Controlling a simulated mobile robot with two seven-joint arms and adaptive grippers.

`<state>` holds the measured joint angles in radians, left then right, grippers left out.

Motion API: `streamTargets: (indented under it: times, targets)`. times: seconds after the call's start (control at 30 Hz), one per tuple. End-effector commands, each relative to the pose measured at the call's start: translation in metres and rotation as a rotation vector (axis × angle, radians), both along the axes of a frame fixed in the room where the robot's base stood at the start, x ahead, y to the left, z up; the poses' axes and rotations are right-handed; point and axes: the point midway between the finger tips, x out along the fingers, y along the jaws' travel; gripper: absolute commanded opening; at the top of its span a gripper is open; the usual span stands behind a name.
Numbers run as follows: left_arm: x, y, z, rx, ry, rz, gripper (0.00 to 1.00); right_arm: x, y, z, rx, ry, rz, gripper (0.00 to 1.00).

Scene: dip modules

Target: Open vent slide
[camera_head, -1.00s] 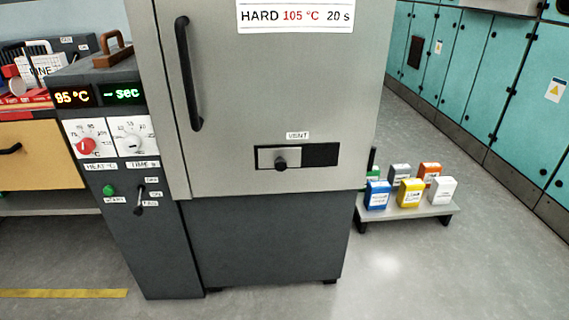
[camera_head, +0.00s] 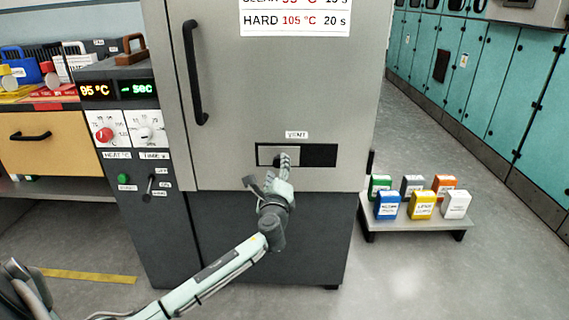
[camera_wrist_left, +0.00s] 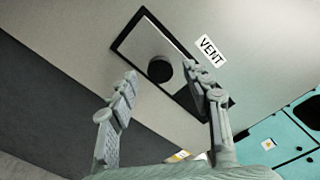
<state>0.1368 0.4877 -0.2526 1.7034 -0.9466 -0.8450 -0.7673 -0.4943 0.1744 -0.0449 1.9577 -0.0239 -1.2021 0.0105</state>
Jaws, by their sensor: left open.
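The vent slide (camera_head: 268,155) is a light metal plate with a dark round knob, set at the left of a black slot (camera_head: 320,155) below the VENT label on the grey cabinet door. My left gripper (camera_head: 270,170) is in front of the slide and hides most of the knob in the head view. In the left wrist view the knob (camera_wrist_left: 160,69) shows between and beyond the two spread fingers of my left gripper (camera_wrist_left: 162,80). The fingers do not visibly grip it. The right gripper is not in view.
A vertical black door handle (camera_head: 195,75) is left of the vent. A control panel (camera_head: 130,140) stands further left. A low stand (camera_head: 415,222) with several coloured boxes is on the floor at the right. Open floor lies in front.

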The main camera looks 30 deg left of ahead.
Motion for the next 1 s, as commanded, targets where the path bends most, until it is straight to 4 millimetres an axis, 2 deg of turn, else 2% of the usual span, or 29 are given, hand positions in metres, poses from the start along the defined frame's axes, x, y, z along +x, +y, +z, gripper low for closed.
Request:
streamTargets:
  times: [0.1, 0.3, 0.63, 1.0]
  targets:
    - [0.017, 0.011, 0.001, 0.000, 0.000, 0.001, 0.49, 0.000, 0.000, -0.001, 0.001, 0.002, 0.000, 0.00]
    - [0.034, 0.021, -0.001, -0.003, 0.001, 0.000, 0.49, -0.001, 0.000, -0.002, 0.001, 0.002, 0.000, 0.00]
    - [0.037, 0.023, -0.001, -0.004, 0.001, -0.001, 0.48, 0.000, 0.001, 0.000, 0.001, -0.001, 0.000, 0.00]
    - [0.037, 0.023, -0.001, -0.004, 0.001, -0.001, 0.02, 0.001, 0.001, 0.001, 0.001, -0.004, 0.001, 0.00]
